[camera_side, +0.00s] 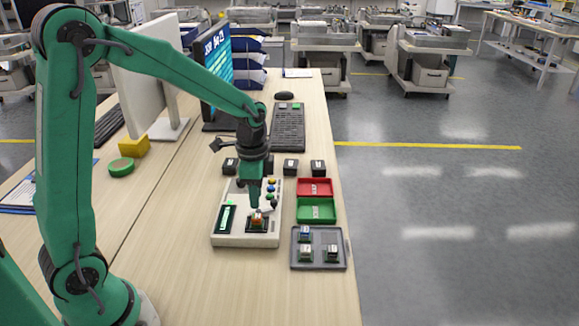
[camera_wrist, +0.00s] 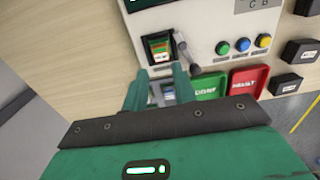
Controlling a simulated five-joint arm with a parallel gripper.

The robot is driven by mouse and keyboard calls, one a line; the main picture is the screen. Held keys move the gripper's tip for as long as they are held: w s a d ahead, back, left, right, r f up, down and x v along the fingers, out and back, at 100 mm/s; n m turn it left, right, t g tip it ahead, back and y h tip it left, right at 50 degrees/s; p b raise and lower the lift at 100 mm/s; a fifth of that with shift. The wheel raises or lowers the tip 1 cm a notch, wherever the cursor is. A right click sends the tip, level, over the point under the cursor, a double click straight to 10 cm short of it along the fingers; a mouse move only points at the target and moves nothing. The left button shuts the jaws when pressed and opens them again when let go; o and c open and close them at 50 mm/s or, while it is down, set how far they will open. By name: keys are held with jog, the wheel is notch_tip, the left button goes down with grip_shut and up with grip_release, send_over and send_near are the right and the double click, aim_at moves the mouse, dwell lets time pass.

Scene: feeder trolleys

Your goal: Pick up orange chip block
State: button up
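The orange chip block (camera_side: 257,217) sits in the dark socket of the light grey test unit (camera_side: 231,238). In the wrist view the orange chip block (camera_wrist: 159,48) shows in its socket, just beyond my fingertips. My gripper (camera_side: 256,204) points down close above the block in the side view. In the wrist view my gripper (camera_wrist: 157,74) has its two green fingers apart, with no block visibly held between them. The side view does not show clearly whether a finger touches the block.
A lever (camera_wrist: 187,52) stands beside the socket. A green bin (camera_side: 317,211), a red bin (camera_side: 315,187) and a grey tray (camera_side: 337,266) with several chip blocks lie to the right. Black boxes (camera_side: 318,168) stand behind. Bare table lies left of the unit.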

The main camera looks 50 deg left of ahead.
aim_at(257, 216)
jog(key=shift+a+f, duration=0.15)
jog(key=shift+f, duration=3.05)
grip_shut()
jog(key=shift+r, duration=0.15)
jog(key=shift+r, duration=0.5)
jog(key=r, duration=0.3)
jog(key=shift+s+d+r, duration=0.1)
jog(key=shift+d+r, duration=0.05)
jog(key=shift+d, duration=0.1)
jog(key=s+d+r, duration=0.5)
jog(key=d+r, duration=0.1)
jog(key=d, duration=0.4)
jog(key=shift+r, duration=0.25)
